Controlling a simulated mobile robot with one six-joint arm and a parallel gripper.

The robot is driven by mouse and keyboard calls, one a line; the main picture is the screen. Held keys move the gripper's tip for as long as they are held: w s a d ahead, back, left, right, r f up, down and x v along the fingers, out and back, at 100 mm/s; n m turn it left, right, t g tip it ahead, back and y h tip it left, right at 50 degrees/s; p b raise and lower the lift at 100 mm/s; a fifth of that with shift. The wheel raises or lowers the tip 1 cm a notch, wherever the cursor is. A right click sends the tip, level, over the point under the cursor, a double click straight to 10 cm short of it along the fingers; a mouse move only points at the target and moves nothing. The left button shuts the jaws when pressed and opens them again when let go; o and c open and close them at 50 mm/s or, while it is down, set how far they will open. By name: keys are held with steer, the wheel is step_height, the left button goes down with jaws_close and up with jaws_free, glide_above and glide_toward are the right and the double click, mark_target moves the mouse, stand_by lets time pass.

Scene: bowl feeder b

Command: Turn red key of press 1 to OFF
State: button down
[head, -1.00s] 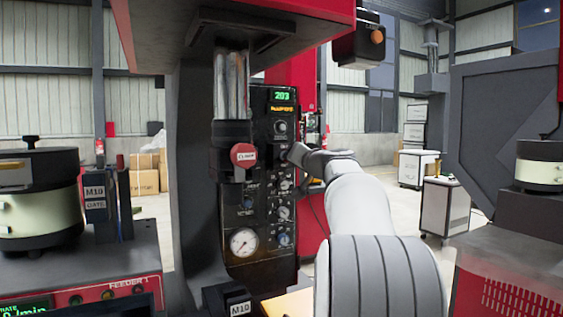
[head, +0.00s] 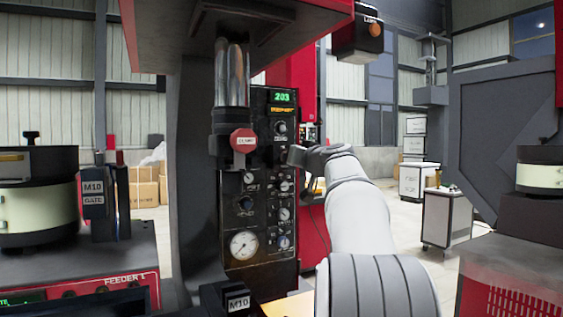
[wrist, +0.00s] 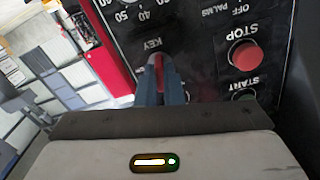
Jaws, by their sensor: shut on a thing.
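The red key (wrist: 158,66) shows as a thin red strip under the KEY label in the wrist view. My gripper (wrist: 160,75) is shut on it, with its blue-grey fingers on either side. The fingers hide most of the key, and I cannot read its position marks. In the head view my gripper (head: 292,156) is at the right side of the press's black control panel (head: 262,215); the key itself is hidden there.
A grey trolley (head: 447,217) stands on open floor at right.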

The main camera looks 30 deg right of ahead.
steer(key=shift+f+b, duration=0.15)
steer(key=shift+b, duration=0.15)
steer(key=shift+n+b, duration=1.7)
steer(key=shift+n, duration=0.1)
steer(key=c, duration=1.5)
jaws_free()
